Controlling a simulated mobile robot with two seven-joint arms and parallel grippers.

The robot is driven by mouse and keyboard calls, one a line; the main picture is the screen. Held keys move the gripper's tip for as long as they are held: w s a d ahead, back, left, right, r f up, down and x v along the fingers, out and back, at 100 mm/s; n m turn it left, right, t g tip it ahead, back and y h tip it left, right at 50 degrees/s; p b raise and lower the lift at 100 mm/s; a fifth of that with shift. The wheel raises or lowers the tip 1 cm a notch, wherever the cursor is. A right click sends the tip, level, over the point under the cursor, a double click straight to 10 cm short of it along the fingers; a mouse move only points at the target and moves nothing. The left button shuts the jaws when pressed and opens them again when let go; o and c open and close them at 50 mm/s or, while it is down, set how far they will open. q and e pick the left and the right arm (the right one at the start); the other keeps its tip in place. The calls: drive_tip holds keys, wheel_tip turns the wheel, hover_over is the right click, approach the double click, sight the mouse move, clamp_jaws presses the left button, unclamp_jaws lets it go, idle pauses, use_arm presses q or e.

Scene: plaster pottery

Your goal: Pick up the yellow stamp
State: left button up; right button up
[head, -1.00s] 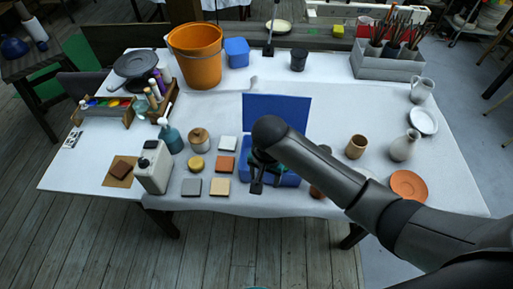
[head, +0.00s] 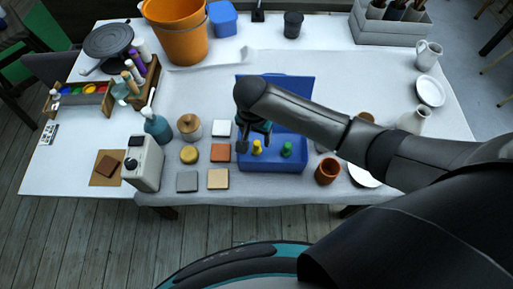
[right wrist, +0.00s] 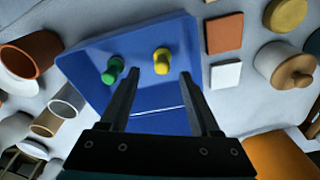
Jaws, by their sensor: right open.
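The yellow stamp (head: 257,147) stands inside the open blue box (head: 272,168), left of the green stamp (head: 287,150). My right gripper (head: 247,141) is over the left part of the box, beside the yellow stamp in the head view. In the right wrist view the yellow stamp (right wrist: 162,60) shows just beyond the two spread, empty fingertips (right wrist: 160,76), and the green stamp (right wrist: 113,70) is to the left of them. I cannot tell how high the fingertips are above the box floor. My left gripper is out of view.
The blue lid (head: 300,85) stands up behind the box, partly behind my right arm. Several flat tiles (head: 220,152) lie left of the box. A terracotta cup (head: 327,171) stands close on its right. Pottery stands further right, partly hidden by my arm.

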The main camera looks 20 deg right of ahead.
sight(257, 143)
drive_tip(key=shift+f, duration=0.55)
drive_tip(key=shift+w+f, duration=0.15)
drive_tip(key=shift+f, duration=0.25)
drive_tip(key=f+b, duration=0.1)
drive_tip(key=f, duration=0.3)
drive_tip(key=shift+w+d+f+b, duration=0.1)
drive_tip(key=shift+w+d+b, duration=0.05)
drive_tip(key=shift+w+b, duration=0.25)
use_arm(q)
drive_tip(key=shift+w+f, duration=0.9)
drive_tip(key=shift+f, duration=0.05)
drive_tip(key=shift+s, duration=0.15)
use_arm(e)
drive_tip(key=shift+c, duration=0.3)
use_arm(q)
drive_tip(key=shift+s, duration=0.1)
use_arm(e)
clamp_jaws()
